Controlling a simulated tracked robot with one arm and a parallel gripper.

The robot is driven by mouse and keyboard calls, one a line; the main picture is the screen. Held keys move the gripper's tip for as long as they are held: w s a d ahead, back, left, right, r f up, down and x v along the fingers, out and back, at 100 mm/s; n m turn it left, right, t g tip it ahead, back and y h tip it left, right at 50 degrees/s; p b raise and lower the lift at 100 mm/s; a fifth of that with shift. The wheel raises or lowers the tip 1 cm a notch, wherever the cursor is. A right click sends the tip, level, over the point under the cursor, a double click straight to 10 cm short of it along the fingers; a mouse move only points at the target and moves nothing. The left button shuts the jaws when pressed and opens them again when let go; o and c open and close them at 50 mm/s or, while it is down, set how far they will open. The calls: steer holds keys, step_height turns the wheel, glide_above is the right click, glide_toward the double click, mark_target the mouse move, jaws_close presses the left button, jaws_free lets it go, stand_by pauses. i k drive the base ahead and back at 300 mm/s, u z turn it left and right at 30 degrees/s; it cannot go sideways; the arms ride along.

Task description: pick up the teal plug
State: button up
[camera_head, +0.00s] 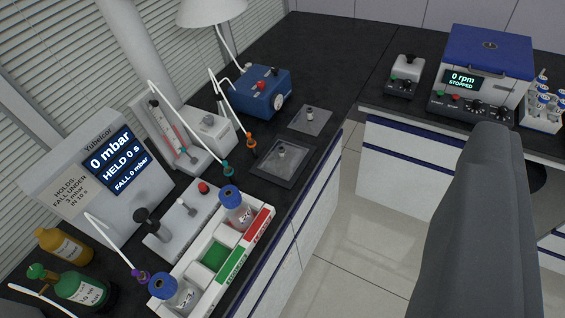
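The teal plug (228,170) is a small upright piece on the dark bench, just behind the blue-capped bottle in the white rack. A large dark grey part of my own arm or gripper (487,225) fills the right side of the view, over the floor and well apart from the plug. I see no pair of fingertips and nothing held.
An orange plug (251,142) stands behind the teal plug, close to dark plates (285,158). A white rack (187,295) with blue-capped bottles is in front. A Yubelcor display (97,172), a blue pump box (262,92) and a purple plug (140,277) stand around. The floor between benches is clear.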

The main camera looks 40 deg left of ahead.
mark_target(224, 164)
steer(key=z, duration=1)
steer(key=i, duration=2.45)
steer(key=u, duration=3.9)
steer(key=i, duration=0.7)
steer(key=u, duration=0.2)
